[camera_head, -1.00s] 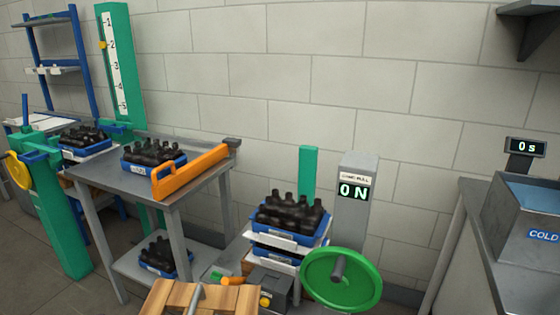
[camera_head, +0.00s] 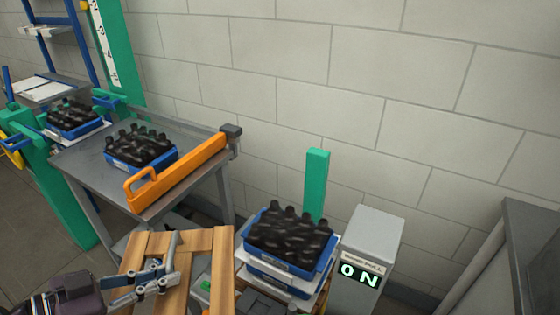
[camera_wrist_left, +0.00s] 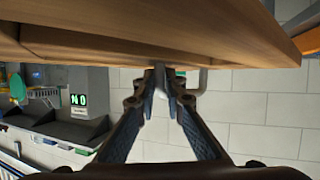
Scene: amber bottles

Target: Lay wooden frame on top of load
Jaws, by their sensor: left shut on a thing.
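The wooden frame (camera_head: 222,262), with several pale slats, is held up at the bottom centre-left of the head view. My left gripper (camera_head: 168,272) is shut on the grey metal handle (camera_head: 174,247) of this frame. In the left wrist view the frame (camera_wrist_left: 180,35) crosses the top, and the gripper (camera_wrist_left: 160,82) closes on its metal handle. The load seems to be the blue crates with dark bottles (camera_head: 290,238), stacked to the right of the frame and apart from it. My right gripper is not in view.
A grey post reading 0 N (camera_head: 360,275) stands right of the stack, and a green upright (camera_head: 316,185) behind it. A grey table (camera_head: 95,165) at left bears a crate of bottles (camera_head: 140,150) and an orange guard (camera_head: 175,172). A grey counter (camera_head: 530,230) is at right.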

